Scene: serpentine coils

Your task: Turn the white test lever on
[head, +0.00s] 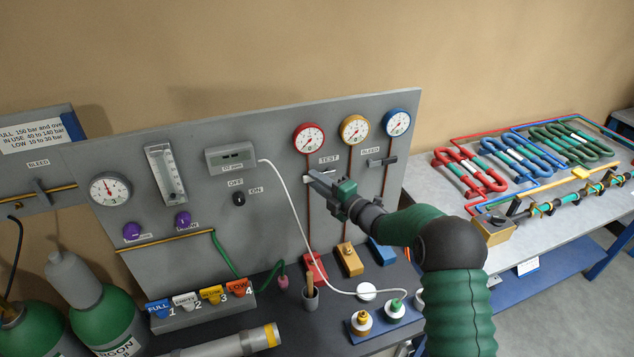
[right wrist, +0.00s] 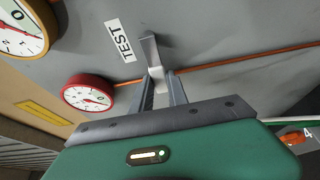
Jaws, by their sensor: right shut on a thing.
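The white test lever (right wrist: 151,52) sticks out of the grey panel beside the TEST label (right wrist: 119,40) in the right wrist view. My right gripper (right wrist: 162,80) is shut on its free end. In the head view my right gripper (head: 314,178) reaches the panel from the right, below the TEST label (head: 328,159), and covers most of the lever. My left gripper is not in view.
Red (head: 309,137), yellow (head: 354,129) and blue (head: 397,122) gauges sit above. A dark bleed lever (head: 382,161) is to the right. A white cable (head: 291,197) hangs left of my gripper. Bottles and blocks stand on the dark bench (head: 330,318) below.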

